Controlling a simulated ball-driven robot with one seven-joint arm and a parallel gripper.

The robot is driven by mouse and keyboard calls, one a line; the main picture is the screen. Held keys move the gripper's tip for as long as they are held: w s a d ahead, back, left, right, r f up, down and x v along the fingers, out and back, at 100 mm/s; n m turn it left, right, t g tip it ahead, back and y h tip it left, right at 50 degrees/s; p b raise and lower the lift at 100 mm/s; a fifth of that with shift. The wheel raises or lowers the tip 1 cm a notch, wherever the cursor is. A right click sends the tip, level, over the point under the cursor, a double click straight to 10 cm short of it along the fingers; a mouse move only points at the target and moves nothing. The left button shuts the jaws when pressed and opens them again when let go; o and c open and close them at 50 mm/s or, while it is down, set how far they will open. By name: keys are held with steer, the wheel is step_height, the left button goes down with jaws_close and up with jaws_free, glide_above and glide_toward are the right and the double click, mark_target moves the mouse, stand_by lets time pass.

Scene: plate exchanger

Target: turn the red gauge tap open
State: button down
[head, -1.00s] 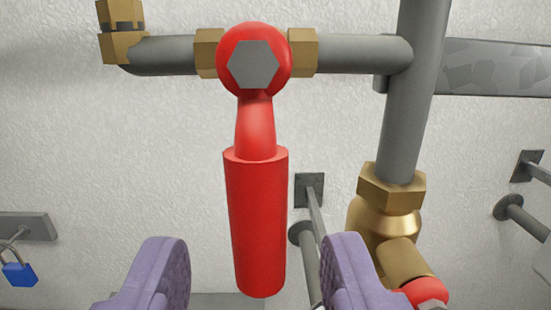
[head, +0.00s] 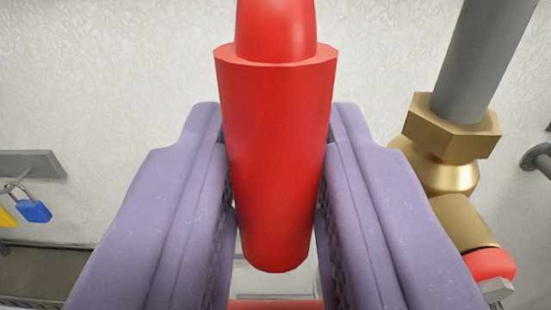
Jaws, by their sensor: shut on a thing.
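The red gauge tap's handle (head: 275,150) hangs straight down in the middle of the head view. Its upper neck runs out of the top of the picture, so the pivot and the pipe it sits on are hidden now. My gripper (head: 276,195) has its two purple fingers on either side of the handle's lower part, shut on it. The handle's lower end shows between the fingers.
A grey pipe (head: 484,55) with a brass fitting (head: 450,130) stands close on the right, with another red part (head: 488,265) below it. A blue padlock (head: 33,211) hangs from a grey bracket (head: 30,165) at the left. The pale wall lies behind.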

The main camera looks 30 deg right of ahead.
steer(key=shift+w+a, duration=0.1)
steer(key=w+a+r+m+b, duration=0.3)
steer(key=a+r+m+b, duration=0.2)
steer(key=m, duration=1.2)
steer(key=shift+r+m, duration=0.4)
steer(key=shift+r, duration=0.15)
stand_by(0.3)
steer(key=c, duration=1)
jaws_free()
